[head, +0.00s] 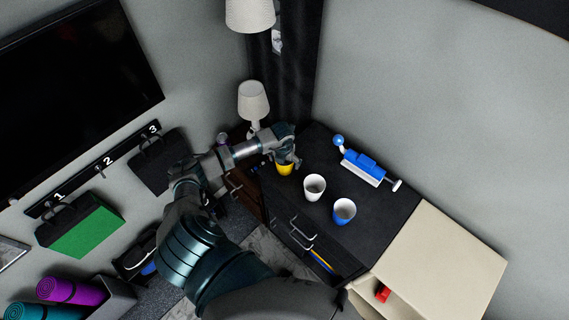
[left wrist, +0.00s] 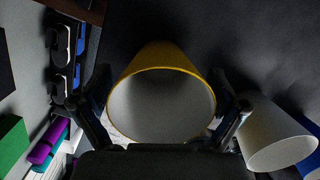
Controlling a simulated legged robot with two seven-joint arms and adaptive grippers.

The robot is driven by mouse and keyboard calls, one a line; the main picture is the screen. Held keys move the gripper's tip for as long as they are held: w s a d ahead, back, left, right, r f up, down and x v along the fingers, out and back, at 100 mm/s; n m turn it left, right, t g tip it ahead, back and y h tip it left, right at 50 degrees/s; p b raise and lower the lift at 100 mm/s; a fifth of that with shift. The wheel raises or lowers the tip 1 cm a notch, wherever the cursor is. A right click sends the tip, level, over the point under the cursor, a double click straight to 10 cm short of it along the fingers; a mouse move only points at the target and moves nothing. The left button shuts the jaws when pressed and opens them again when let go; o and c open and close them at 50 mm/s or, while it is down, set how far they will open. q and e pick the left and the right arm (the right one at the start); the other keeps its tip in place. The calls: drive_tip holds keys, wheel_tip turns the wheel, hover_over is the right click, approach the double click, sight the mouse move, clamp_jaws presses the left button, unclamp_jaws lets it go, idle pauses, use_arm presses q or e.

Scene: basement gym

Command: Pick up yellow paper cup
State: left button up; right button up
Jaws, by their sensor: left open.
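The yellow paper cup (head: 285,169) stands on the dark cabinet top at its left side, partly covered by my left gripper (head: 287,160) in the head view. In the left wrist view the yellow cup (left wrist: 160,62) shows its yellow rim and pale inside close to the camera. The fingers of my left gripper (left wrist: 163,115) are open, one on each side of the cup. I cannot tell whether they touch it. My right gripper is not in view.
A white cup (head: 314,187) and a blue cup (head: 344,211) stand to the right of the yellow cup on the cabinet top (head: 384,208). A blue-and-white object (head: 364,166) lies farther back. A lamp (head: 253,101) stands behind my gripper.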

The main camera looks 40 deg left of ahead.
use_arm(q)
drive_tip(key=c, duration=0.8)
drive_tip(key=shift+r, duration=0.15)
